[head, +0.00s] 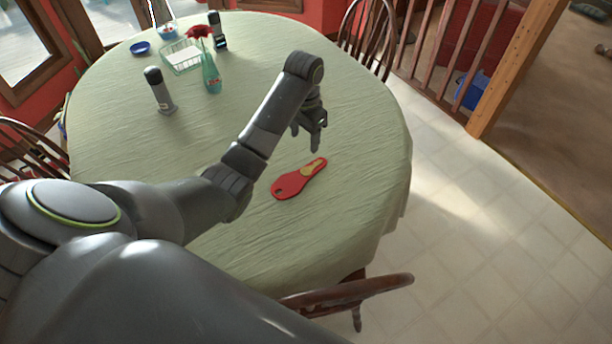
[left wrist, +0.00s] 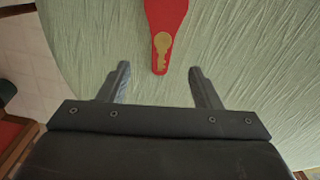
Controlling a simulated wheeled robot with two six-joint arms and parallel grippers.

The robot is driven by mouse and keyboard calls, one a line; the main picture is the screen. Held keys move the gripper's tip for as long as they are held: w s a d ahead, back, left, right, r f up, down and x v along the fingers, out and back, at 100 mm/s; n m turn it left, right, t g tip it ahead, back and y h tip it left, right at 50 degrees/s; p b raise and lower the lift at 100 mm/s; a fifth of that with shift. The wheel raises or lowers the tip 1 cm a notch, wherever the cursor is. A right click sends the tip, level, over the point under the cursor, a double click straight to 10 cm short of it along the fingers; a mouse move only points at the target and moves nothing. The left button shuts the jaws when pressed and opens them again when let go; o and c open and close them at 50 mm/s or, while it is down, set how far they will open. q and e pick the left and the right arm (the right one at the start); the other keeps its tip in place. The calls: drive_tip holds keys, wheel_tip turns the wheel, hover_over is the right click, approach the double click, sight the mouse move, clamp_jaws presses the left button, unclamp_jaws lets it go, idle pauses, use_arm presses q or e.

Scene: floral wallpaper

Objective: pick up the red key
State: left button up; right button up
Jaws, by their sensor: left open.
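The red key (head: 291,184) is a flat red piece with a round hole at its wider end and a gold key shape on its narrower end. It lies flat on the green tablecloth near the table's right front. My left gripper (head: 308,138) points down above the table, just beyond the key's narrow end. In the left wrist view, the red key (left wrist: 167,14) enters from the top edge, its narrow end pointing toward the space between the fingers. The left gripper (left wrist: 159,69) is open, with nothing between its fingers. The key's wider end is cut off there. My right gripper is out of view.
The round table (head: 120,125) has clear cloth around the key. Farther back stand a dark-topped grey shaker (head: 160,90), a green vase (head: 211,76) with a red flower, a wire basket (head: 181,56) and a blue dish (head: 140,47). Wooden chairs (head: 345,293) surround the table.

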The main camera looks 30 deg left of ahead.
use_arm(q)
wheel_tip(320, 180, down, 3)
hover_over(305, 172)
drive_tip(key=f, duration=0.5)
drive_tip(key=shift+s+d+f, duration=0.15)
drive_tip(key=shift+s+f, duration=0.15)
drive_tip(key=shift+f, duration=0.1)
drive_tip(key=shift+w+f, duration=0.1)
drive_tip(key=shift+f, duration=0.6)
drive_tip(key=f, duration=0.3)
drive_tip(key=shift+w, duration=0.25)
drive_tip(key=shift+f, duration=0.7)
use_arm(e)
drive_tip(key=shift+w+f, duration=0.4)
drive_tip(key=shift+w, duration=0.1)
use_arm(q)
drive_tip(key=c, duration=1.1)
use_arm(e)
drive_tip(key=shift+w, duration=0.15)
use_arm(q)
drive_tip(key=shift+o, duration=0.2)
drive_tip(key=shift+r, duration=0.1)
